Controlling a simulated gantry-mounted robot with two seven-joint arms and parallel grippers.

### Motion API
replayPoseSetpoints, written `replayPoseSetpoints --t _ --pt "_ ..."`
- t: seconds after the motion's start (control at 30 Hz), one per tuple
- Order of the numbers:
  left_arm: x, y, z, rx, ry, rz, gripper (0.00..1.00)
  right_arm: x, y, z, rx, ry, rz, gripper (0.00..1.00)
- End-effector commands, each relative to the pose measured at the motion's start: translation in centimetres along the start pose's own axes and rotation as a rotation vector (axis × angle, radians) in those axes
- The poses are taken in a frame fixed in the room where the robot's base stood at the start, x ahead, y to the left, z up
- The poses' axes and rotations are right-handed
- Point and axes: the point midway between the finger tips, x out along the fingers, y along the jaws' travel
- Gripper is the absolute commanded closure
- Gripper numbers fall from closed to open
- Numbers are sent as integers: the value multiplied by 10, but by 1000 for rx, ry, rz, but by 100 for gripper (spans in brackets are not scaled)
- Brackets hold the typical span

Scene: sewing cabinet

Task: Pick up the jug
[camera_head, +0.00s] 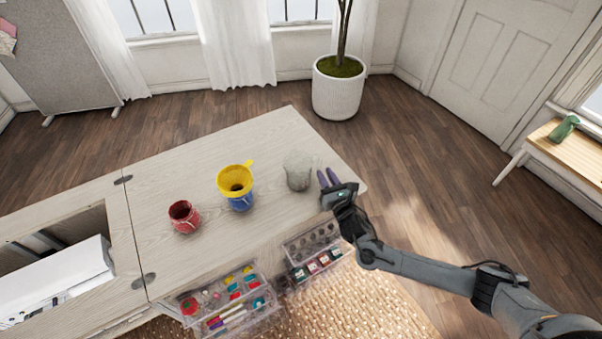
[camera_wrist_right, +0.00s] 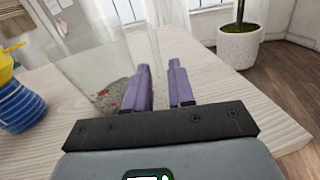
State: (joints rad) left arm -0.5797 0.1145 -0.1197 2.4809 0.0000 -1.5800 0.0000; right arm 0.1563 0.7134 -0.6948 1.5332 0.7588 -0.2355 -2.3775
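A clear glass jug (camera_head: 298,171) stands upright on the pale wooden table. It also shows, large and see-through, in the right wrist view (camera_wrist_right: 98,72). My right gripper (camera_head: 328,178) is just to the right of the jug, its two purple fingers apart with a narrow empty gap between them. In the right wrist view my right gripper (camera_wrist_right: 160,66) has its left finger overlapping the jug's right edge; I cannot tell whether they touch. The jug's handle is not clear in either view. My left gripper is not in view.
A yellow funnel (camera_head: 235,181) sits on a blue jar (camera_head: 241,202), left of the jug. A red jar (camera_head: 184,217) stands further left. Clear trays (camera_head: 231,303) with small sewing items are at the table's front edge. The table behind the jug is clear.

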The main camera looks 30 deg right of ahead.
Motion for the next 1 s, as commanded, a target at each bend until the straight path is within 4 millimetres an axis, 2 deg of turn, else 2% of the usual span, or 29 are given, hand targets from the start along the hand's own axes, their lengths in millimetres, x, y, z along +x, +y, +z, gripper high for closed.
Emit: replayPoseSetpoints --t 0.4,0.73,0.9,1.0 --pt "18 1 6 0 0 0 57 46 3 2 0 -1 -1 77" --pt "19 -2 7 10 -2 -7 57 51 3 3 0 0 0 77" --pt "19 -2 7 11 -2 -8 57 50 3 3 0 0 0 100" --pt "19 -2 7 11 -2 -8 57 50 3 3 0 0 0 100"
